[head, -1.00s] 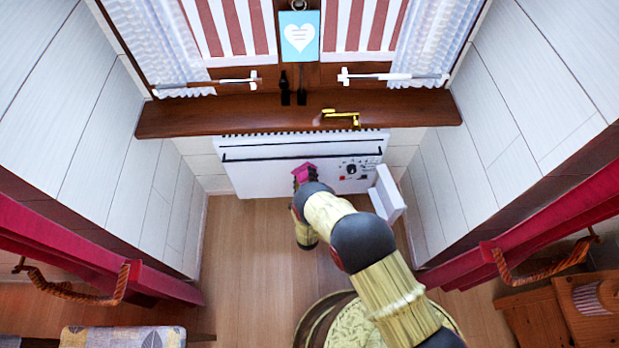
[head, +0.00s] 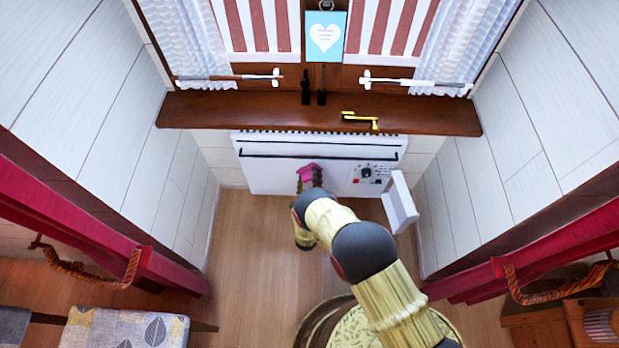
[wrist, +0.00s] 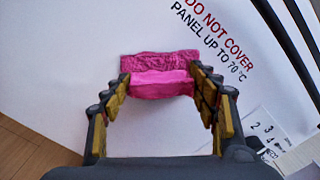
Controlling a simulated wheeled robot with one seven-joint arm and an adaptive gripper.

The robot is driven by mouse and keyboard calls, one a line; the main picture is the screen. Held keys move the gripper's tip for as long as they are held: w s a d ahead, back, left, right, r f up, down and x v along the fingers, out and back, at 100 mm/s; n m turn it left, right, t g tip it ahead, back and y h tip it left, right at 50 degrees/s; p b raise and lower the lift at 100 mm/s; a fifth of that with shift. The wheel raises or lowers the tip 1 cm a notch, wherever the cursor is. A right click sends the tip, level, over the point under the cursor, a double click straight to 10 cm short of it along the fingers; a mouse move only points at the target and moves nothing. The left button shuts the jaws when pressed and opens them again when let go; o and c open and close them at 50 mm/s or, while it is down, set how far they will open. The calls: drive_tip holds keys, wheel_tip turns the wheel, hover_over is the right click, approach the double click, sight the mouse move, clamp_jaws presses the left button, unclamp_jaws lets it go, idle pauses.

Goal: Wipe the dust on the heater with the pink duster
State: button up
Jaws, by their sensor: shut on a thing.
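The heater (head: 270,178) is a wide white panel under the wooden sill, with a dark slot along its top and a control dial at the right. The pink duster (head: 309,168) is in front of the heater's lower middle. My gripper (wrist: 160,78) is shut on the duster (wrist: 160,84), with a finger at each side of it. In the wrist view the duster is over the white panel, below the printed warning text. I cannot tell whether it touches the panel. No dust can be made out.
A white flap-like piece (head: 399,203) juts out beside the heater's right end. The wooden sill (head: 240,112) overhangs the heater and bears a yellow crank handle (head: 361,121). Side walls close in both sides. The wooden floor (head: 245,240) is clear at the left.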

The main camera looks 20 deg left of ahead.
drive_tip(key=shift+p+v, duration=0.35)
drive_tip(key=shift+v, duration=2.7)
drive_tip(key=shift+s, duration=0.15)
drive_tip(key=v, duration=0.2)
drive_tip(key=shift+s+d, duration=0.2)
drive_tip(key=shift+s, duration=0.1)
